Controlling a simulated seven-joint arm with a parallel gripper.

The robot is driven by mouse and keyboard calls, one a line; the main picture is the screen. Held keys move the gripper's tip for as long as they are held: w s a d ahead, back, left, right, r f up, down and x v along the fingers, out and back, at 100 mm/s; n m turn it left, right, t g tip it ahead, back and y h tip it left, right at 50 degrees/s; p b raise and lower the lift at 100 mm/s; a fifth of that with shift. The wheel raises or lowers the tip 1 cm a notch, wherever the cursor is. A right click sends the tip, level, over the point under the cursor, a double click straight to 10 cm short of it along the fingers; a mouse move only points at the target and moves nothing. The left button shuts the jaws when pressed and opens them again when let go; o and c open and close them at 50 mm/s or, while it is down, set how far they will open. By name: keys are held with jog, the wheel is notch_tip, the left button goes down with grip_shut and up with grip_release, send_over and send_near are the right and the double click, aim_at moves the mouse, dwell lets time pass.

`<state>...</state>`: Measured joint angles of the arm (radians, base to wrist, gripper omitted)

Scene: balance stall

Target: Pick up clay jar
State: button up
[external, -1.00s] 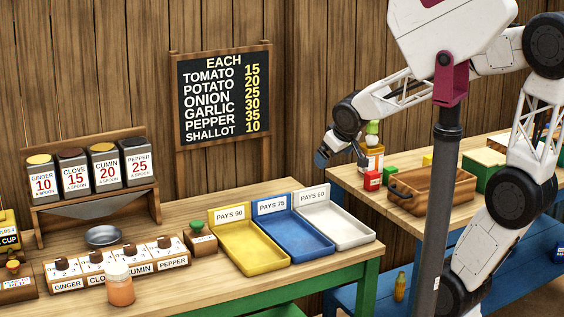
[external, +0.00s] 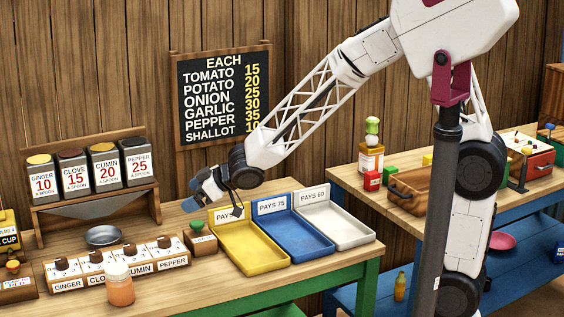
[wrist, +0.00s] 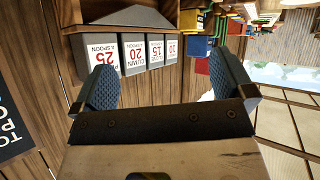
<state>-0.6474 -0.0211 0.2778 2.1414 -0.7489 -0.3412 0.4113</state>
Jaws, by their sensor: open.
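A small orange-brown jar with a pale lid (external: 120,287) stands upright at the front edge of the left table in the external view; it is the only thing that looks like the clay jar. My gripper (external: 222,202) is in the air above the table, near the back of the yellow tray, up and to the right of the jar. In the wrist view my gripper (wrist: 166,88) shows two blue fingers spread apart with nothing between them. The jar cannot be made out in the wrist view.
Spice tins (external: 105,168) stand on a rack at the back left; they also show upside down in the wrist view (wrist: 137,52). A labelled spice box (external: 120,269) lies right behind the jar. A metal bowl (external: 103,236) and yellow (external: 250,256), blue and white trays share the table.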

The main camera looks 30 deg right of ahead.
jog(key=s+a+f+n+g+y, duration=0.1)
jog(key=s+a+f, duration=0.1)
jog(key=a, duration=0.4)
jog(key=s+a+f+n+g+y, duration=0.2)
jog(key=s+a, duration=0.1)
jog(key=a, duration=0.2)
jog(key=n+g+y, duration=0.1)
jog(key=n+g, duration=0.1)
jog(key=g, duration=0.2)
send_near(125, 268)
jog(key=x, duration=0.4)
jog(key=shift+w+a+f, duration=0.25)
jog(key=shift+w+a, duration=0.05)
jog(key=shift+w, duration=0.1)
jog(key=shift+x, duration=1.3)
jog(key=shift+x, duration=2.55)
jog(key=c, duration=1.1)
